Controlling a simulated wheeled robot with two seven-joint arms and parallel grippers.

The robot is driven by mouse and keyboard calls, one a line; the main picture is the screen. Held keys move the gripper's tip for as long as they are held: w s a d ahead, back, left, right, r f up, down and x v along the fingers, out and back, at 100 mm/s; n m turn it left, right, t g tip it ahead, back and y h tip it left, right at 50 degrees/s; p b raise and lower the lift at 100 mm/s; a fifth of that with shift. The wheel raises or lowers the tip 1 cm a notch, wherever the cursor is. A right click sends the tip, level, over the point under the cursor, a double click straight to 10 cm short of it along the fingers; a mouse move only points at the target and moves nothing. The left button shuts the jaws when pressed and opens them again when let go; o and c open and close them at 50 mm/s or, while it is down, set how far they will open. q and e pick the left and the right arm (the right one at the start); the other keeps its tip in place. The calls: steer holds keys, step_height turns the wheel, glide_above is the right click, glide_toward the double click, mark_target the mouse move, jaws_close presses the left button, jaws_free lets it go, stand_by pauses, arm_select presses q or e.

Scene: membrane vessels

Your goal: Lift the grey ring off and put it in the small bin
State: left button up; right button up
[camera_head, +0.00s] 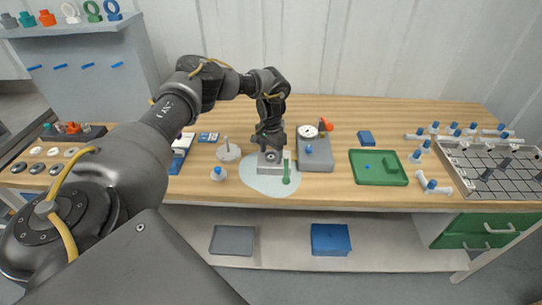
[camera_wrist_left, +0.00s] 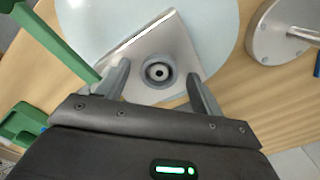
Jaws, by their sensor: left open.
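The grey ring (camera_wrist_left: 158,72) sits around a dark round port on top of a square metal block (camera_wrist_left: 185,36). In the head view the metal block (camera_head: 268,169) stands on a pale blue round mat (camera_head: 255,186). My left gripper (camera_head: 270,150) points down over the block. In the left wrist view its two fingers are apart, one on each side of the ring; I cannot tell whether they touch it. A blue bin (camera_head: 331,239) and a grey shallow bin (camera_head: 233,240) are on the lower shelf; which is the small bin is unclear. My right gripper is out of view.
A green-handled tool (camera_head: 287,172) lies close beside the block. A grey device with a dial (camera_head: 315,153) stands to its right, a round metal base with a post (camera_head: 228,151) to its left. A green tray (camera_head: 378,168) is farther right.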

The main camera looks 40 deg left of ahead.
arm_select(q)
steer(key=c, duration=1.1)
steer(key=shift+o, duration=0.2)
steer(key=shift+r, duration=0.1)
steer(key=shift+r+b, duration=0.4)
steer(key=shift+b, duration=0.05)
steer(key=r, duration=0.1)
steer(key=r+b, duration=0.1)
steer(key=shift+s+d+r, duration=0.1)
steer(key=shift+d+r, duration=0.3)
steer(key=s+d+r+p, duration=0.2)
steer(key=s+d+r, duration=0.3)
steer(key=d+r, duration=0.7)
steer(key=shift+r, duration=0.15)
